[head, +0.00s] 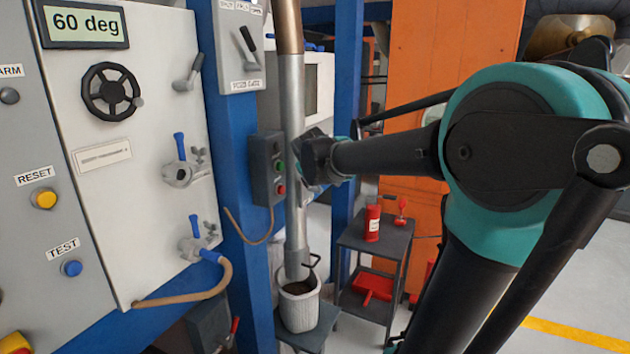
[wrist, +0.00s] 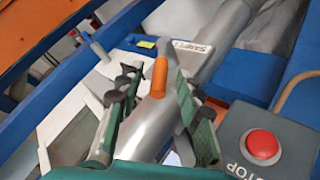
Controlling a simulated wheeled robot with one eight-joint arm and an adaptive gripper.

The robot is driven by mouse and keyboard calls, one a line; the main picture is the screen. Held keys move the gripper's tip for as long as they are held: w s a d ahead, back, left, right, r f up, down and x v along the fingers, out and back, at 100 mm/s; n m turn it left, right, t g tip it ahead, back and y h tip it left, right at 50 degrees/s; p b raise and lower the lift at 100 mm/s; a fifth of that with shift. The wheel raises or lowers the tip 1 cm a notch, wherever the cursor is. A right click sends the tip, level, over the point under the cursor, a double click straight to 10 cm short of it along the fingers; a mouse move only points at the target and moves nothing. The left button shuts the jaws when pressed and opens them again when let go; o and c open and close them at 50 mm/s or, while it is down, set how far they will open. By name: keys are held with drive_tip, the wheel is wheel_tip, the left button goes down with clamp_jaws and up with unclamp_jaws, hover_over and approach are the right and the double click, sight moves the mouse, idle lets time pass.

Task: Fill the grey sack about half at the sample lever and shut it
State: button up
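The grey sack (head: 299,311) stands open under the lower end of the metal pipe (head: 294,150) in the head view. Its inside looks dark; how full it is I cannot tell. In the wrist view an orange handle (wrist: 159,78) stands at the pipe (wrist: 225,62), beside a white label (wrist: 193,47) that seems to read SAMPLE. My gripper (wrist: 157,82) is open, with one finger on each side of the orange handle. In the head view my gripper (head: 318,160) is beside the pipe, its fingers largely hidden.
A control box (head: 267,168) with buttons is mounted left of the pipe; its red stop button (wrist: 262,144) shows in the wrist view. A blue post (head: 232,130) stands close left. A grey cart (head: 378,240) with red items stands behind. The sack rests on a small stand (head: 312,337).

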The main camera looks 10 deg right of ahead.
drive_tip(key=v, duration=1)
drive_tip(key=shift+s, duration=0.35)
drive_tip(key=s+d+f+m+g, duration=0.2)
drive_tip(key=s+d+f, duration=0.15)
drive_tip(key=f, duration=0.55)
drive_tip(key=s+d+f+m+g, duration=0.15)
drive_tip(key=s+f, duration=0.25)
drive_tip(key=f, duration=0.5)
drive_tip(key=s+f+m+g+y, duration=0.2)
drive_tip(key=s+f, duration=1.2)
drive_tip(key=shift+d+f, duration=0.4)
drive_tip(key=shift+d, duration=0.05)
drive_tip(key=shift+w, duration=0.1)
drive_tip(key=shift+c, duration=0.6)
